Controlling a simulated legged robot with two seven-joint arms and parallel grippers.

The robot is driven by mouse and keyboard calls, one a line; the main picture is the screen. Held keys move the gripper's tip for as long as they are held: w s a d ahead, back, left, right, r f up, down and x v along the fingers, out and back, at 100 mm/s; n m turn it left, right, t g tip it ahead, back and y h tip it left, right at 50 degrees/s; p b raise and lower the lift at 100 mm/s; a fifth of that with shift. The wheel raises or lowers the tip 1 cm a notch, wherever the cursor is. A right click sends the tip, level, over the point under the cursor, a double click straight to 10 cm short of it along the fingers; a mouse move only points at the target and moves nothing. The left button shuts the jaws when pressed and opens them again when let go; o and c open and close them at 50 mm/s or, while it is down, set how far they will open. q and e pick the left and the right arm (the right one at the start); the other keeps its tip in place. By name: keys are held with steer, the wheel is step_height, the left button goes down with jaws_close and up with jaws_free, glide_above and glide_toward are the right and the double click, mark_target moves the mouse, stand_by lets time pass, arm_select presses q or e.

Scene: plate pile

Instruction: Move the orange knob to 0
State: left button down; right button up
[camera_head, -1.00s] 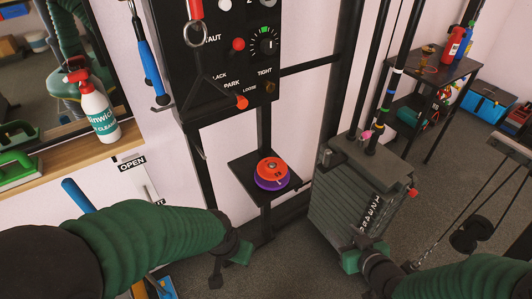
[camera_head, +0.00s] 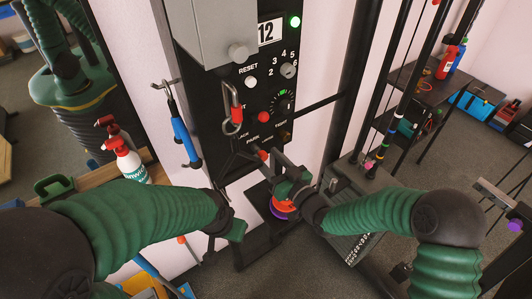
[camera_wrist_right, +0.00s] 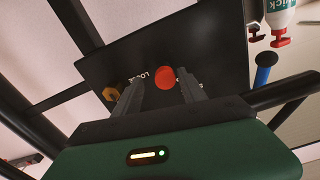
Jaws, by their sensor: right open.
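An orange-red knob (camera_head: 262,155) sits on the end of a dark lever low on the black panel, beside the word PARK. In the wrist view the knob (camera_wrist_right: 165,77) lies between the two fingers near their tips; I cannot tell whether they touch it. My right gripper (camera_head: 276,160) is open at the panel's lower edge, just right of the knob. My left gripper (camera_head: 236,231) is lower, left of the small shelf; its jaws are unclear. A 0 mark cannot be made out.
A red button (camera_head: 263,117) and a dial (camera_head: 286,100) are above the knob. A brown knob (camera_wrist_right: 110,93) is beside the right fingers. Orange and purple discs (camera_head: 284,207) lie below, partly hidden by my right gripper.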

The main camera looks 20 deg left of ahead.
steer(key=a, duration=0.1)
steer(key=w+a, duration=0.1)
steer(key=shift+a+f, duration=0.1)
steer(key=shift+a, duration=0.7)
steer(key=shift+d, duration=0.5)
steer(key=shift+c, duration=1.4)
steer(key=shift+d, duration=0.4)
steer(key=c, duration=0.5)
steer(key=shift+c, duration=1.2)
arm_select(q)
steer(key=shift+s+a, duration=0.2)
steer(key=shift+a, duration=0.4)
arm_select(e)
steer(key=shift+s+a, duration=0.1)
steer(key=shift+a, duration=0.2)
jaws_close()
arm_select(q)
steer(key=shift+d, duration=0.1)
arm_select(e)
steer(key=shift+d, duration=0.1)
